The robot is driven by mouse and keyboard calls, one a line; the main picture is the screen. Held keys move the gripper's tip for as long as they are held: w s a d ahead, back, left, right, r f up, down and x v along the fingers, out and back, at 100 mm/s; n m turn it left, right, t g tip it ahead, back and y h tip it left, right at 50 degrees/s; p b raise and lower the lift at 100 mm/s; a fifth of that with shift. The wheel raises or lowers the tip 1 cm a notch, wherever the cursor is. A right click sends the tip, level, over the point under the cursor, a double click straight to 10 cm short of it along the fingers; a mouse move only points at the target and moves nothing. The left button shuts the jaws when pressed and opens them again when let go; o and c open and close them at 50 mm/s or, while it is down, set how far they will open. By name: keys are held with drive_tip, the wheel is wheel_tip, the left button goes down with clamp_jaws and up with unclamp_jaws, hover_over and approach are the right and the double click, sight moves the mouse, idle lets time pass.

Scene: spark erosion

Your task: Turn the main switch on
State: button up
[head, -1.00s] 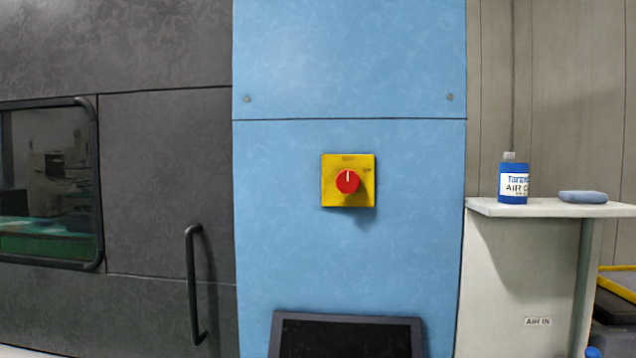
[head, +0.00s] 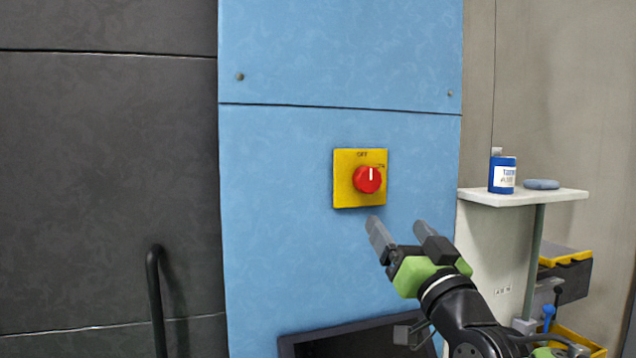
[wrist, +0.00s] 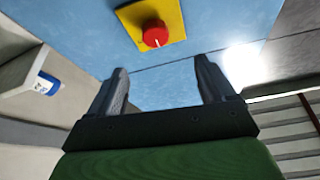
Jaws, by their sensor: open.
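The main switch is a round red knob (head: 367,179) on a square yellow plate (head: 345,190) on the blue panel. Its white mark points up, toward the "OFF" lettering; a second, smaller label sits at the upper right of the plate. My gripper (head: 398,228) is open and empty, below and slightly right of the switch, apart from it. In the wrist view the red knob (wrist: 155,34) and the yellow plate (wrist: 131,22) show at the top, beyond the spread fingers (wrist: 162,80).
The blue panel (head: 280,230) around the switch is clear. A dark tilted screen or tray (head: 340,340) juts out below. A white shelf (head: 520,196) at right holds a blue can (head: 502,176) and a blue pad (head: 541,184). A dark door handle (head: 156,300) stands at left.

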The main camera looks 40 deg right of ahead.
sight(370, 182)
drive_tip(key=p+x, duration=0.2)
drive_tip(key=x, duration=0.3)
drive_tip(key=p+x, duration=0.3)
drive_tip(key=x, duration=0.2)
drive_tip(key=d+p+x, duration=0.1)
drive_tip(key=p+x, duration=0.1)
drive_tip(key=x, duration=0.3)
drive_tip(key=shift+s+r+p, duration=0.25)
drive_tip(key=shift+s+p, duration=0.05)
drive_tip(key=shift+p, duration=0.1)
drive_tip(key=shift+w, duration=0.3)
drive_tip(key=shift+s, duration=0.15)
drive_tip(key=shift+c, duration=0.4)
drive_tip(key=c, duration=1)
